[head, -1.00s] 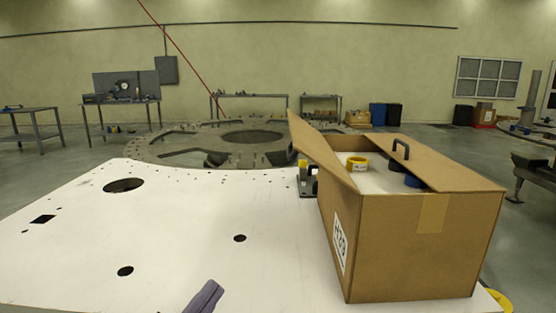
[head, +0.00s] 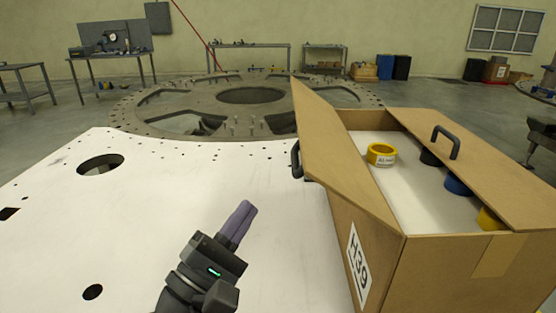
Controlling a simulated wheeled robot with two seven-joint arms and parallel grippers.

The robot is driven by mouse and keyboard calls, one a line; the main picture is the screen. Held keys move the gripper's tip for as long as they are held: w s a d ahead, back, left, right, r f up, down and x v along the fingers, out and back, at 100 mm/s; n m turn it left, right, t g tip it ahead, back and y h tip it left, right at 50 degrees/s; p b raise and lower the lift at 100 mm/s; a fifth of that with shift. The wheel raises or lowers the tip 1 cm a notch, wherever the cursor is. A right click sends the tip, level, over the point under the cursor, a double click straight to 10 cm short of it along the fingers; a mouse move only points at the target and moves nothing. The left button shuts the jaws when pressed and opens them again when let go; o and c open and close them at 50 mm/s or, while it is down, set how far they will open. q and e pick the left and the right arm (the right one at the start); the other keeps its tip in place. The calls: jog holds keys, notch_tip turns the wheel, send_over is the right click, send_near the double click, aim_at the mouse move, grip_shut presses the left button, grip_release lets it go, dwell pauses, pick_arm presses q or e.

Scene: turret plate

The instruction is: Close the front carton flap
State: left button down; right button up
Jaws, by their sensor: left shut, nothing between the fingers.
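The cardboard carton (head: 455,275) stands at the right on the white plate, with a label reading H39 on its left wall. Its left flap (head: 335,155) stands tilted up and leans outward, with a dark handle (head: 296,160) on its outer side. Its right flap (head: 490,175) lies partly over the opening and bears a dark handle. Which flap is the front one I cannot tell from the picture alone. My left gripper (head: 246,208) is shut and empty, above the plate to the left of the carton, touching nothing. My right gripper does not show.
Inside the carton lie a yellow tape roll (head: 381,154), a blue roll (head: 456,184) and other rolls on a white surface. The white plate (head: 130,220) is clear at the left apart from its holes. A large ring-shaped turret plate (head: 250,95) lies beyond.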

pick_arm(q)
jog(key=w+d+r+p, duration=0.2)
jog(key=d+r+p, duration=0.1)
jog(key=d+r, duration=0.1)
jog(key=shift+w+d+r, duration=0.15)
jog(key=shift+w+d, duration=0.1)
jog(key=shift+d, duration=0.1)
